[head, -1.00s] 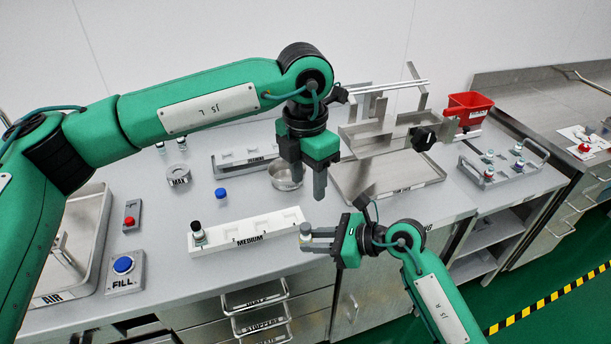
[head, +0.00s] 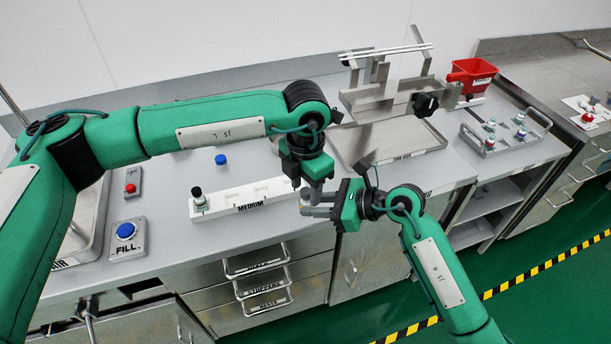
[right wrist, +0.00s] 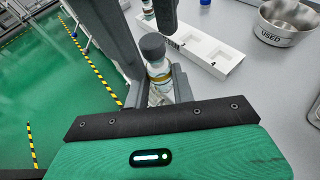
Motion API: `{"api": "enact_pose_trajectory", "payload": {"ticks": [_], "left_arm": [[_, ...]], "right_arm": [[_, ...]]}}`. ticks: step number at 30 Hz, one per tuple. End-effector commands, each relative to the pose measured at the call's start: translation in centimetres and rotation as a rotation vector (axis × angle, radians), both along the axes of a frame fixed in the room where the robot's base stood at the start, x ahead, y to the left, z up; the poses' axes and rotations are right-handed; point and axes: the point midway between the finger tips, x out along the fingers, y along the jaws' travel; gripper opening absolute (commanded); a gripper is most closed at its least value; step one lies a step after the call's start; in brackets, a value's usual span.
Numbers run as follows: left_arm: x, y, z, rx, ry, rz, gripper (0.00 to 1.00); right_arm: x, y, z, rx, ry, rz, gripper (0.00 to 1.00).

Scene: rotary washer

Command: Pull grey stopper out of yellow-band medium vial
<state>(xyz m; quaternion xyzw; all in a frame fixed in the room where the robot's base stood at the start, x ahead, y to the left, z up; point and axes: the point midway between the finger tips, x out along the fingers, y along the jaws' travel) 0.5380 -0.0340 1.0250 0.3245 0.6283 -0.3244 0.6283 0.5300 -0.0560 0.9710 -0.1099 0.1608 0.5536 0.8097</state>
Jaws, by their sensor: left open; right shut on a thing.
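The yellow-band vial (right wrist: 159,77) stands roughly upright between the fingers of my right gripper (right wrist: 158,92), which is shut on it. Its grey stopper (right wrist: 152,46) is seated in the neck and sticks up above the fingers. In the head view my right gripper (head: 312,204) holds it off the bench's front edge, and the vial is mostly hidden. My left gripper (head: 310,186) is open, pointing down close over the vial. A dark left finger (right wrist: 166,14) shows beside and above the stopper in the right wrist view; contact cannot be told.
The white MEDIUM rack (head: 240,205) holds a dark-capped vial (head: 197,196) at its left end. A blue cap (head: 221,159) lies behind it. The USED bowl (right wrist: 285,32) stands on the bench. The FILL button (head: 126,231) is at left.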

Motion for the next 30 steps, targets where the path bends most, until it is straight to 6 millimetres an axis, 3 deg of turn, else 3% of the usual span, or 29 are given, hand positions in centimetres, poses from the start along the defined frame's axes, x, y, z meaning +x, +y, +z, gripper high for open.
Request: {"api": "enact_pose_trajectory", "payload": {"ticks": [7, 14, 18, 19, 21, 30], "left_arm": [[0.0, -0.01, -0.08, 0.0, 0.0, 0.0, 0.47], [-0.01, -0.02, -0.07, 0.0, 0.0, 0.0, 0.01], [0.0, -0.01, -0.06, 0.0, 0.0, 0.0, 0.0], [0.0, -0.01, -0.06, 0.0, 0.0, 0.0, 0.14], [0.0, -0.01, -0.06, 0.0, 0.0, 0.0, 0.0], [0.01, -0.01, -0.05, 0.0, 0.0, 0.0, 0.0]], "right_arm": [[0.0, 0.0, 0.01, 0.0, 0.0, 0.0, 0.0], [0.0, 0.0, 0.0, 0.0, 0.0, 0.0, 0.0], [0.0, 0.0, 0.0, 0.0, 0.0, 0.0, 0.0], [0.0, 0.0, 0.0, 0.0, 0.0, 0.0, 0.0], [0.0, 0.0, 0.0, 0.0, 0.0, 0.0, 0.0], [0.0, 0.0, 0.0, 0.0, 0.0, 0.0, 0.0]]}}
